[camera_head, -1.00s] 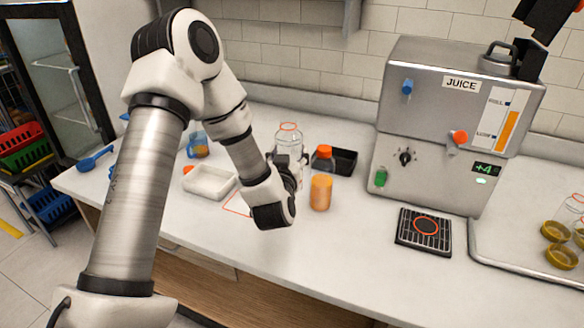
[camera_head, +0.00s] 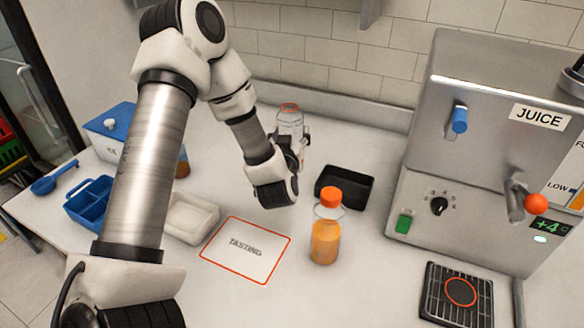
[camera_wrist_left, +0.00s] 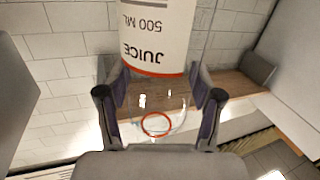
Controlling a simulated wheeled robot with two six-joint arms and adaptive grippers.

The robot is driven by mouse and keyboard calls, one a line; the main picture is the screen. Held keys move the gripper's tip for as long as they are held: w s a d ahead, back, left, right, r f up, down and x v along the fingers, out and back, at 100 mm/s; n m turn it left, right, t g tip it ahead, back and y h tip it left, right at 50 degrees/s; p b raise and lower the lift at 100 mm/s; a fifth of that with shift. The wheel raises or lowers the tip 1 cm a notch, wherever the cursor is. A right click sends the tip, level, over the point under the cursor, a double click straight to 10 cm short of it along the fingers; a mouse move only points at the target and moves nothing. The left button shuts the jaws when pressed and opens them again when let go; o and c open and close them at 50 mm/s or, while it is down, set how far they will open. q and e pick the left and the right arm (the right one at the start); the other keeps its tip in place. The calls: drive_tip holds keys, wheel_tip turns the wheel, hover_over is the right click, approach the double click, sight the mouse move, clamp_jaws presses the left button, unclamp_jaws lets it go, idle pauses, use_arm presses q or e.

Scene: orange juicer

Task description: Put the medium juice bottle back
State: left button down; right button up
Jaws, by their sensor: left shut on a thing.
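My left gripper (camera_head: 300,142) is shut on a clear bottle (camera_head: 289,118) with an orange-red ring at its top, at the back of the counter. In the left wrist view the gripper (camera_wrist_left: 158,112) has one finger on each side of this clear bottle (camera_wrist_left: 150,92). Its white label reads "JUICE 500 ML" upside down. The bottle looks empty. Whether its base touches the counter is hidden by my wrist. A second bottle (camera_head: 325,240), with orange juice and an orange cap, stands upright in front and to the right. My right gripper is not in view.
A black tray (camera_head: 347,203) lies right of my gripper. A red-edged TASTING mat (camera_head: 228,262) is bare in front. A white tray (camera_head: 176,236), blue caddy (camera_head: 76,215) and blue-lidded box (camera_head: 103,148) are left. The juice machine (camera_head: 416,180) and drip grate (camera_head: 430,312) are right.

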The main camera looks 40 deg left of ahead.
use_arm(q)
wheel_tip(320, 180, down, 8)
drive_tip(key=shift+f, duration=0.4)
drive_tip(key=shift+c, duration=0.8)
unclamp_jaws()
drive_tip(key=shift+d, duration=0.1)
drive_tip(key=shift+r, duration=0.2)
drive_tip(key=b+v, duration=0.1)
drive_tip(key=v, duration=1.1)
